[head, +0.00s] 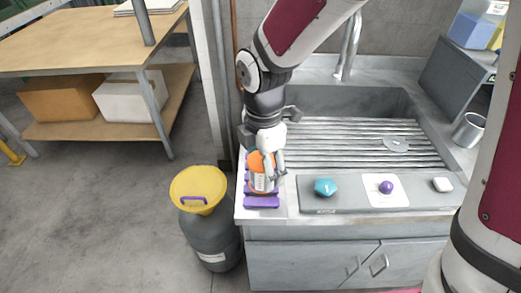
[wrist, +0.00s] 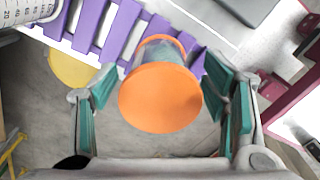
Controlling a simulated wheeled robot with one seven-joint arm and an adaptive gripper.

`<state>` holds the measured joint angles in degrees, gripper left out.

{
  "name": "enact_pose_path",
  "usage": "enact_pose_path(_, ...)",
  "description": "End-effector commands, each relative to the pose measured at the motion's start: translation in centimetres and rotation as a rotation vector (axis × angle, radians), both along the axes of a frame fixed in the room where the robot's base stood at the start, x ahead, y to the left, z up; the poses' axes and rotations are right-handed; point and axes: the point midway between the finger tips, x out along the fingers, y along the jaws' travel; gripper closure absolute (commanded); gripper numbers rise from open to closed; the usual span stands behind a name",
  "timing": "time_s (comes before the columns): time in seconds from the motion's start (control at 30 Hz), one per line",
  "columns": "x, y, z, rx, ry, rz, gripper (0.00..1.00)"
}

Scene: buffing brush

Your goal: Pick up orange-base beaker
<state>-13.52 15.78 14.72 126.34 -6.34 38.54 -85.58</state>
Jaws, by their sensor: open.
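The orange-base beaker (wrist: 160,98) shows in the wrist view with its round orange base facing the camera and its clear body behind it. In the head view the beaker (head: 262,172) is at the purple slatted rack (head: 262,201) at the left end of the counter, partly hidden by my gripper. My gripper (wrist: 160,110) is open, with a teal-padded finger on each side of the beaker. In the head view my gripper (head: 268,165) is right at the beaker. I cannot tell whether either finger touches it.
A grey sink with a ribbed drainboard (head: 350,143) lies behind and right. A grey tray (head: 350,207) holds a teal object (head: 325,187) and a purple knob (head: 386,187). A yellow-topped grey drum (head: 203,190) stands on the floor left of the counter. A metal cup (head: 468,130) stands far right.

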Motion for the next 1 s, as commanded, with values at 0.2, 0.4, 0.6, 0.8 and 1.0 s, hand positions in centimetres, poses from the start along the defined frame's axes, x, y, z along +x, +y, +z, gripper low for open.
enact_pose_path(0.2,0.0,0.0,-2.2,-0.002,0.001,0.001,0.32)
enact_pose_path(0.4,0.0,0.0,-2.3,-0.001,0.0,0.0,0.32)
enact_pose_path(0.6,0.0,0.0,-2.3,-0.001,0.0,0.0,0.69)
enact_pose_path(0.8,0.0,0.0,-2.2,-0.001,0.0,0.0,0.84)
enact_pose_path(1.0,0.0,0.0,-2.1,0.0,-0.001,0.0,0.85)
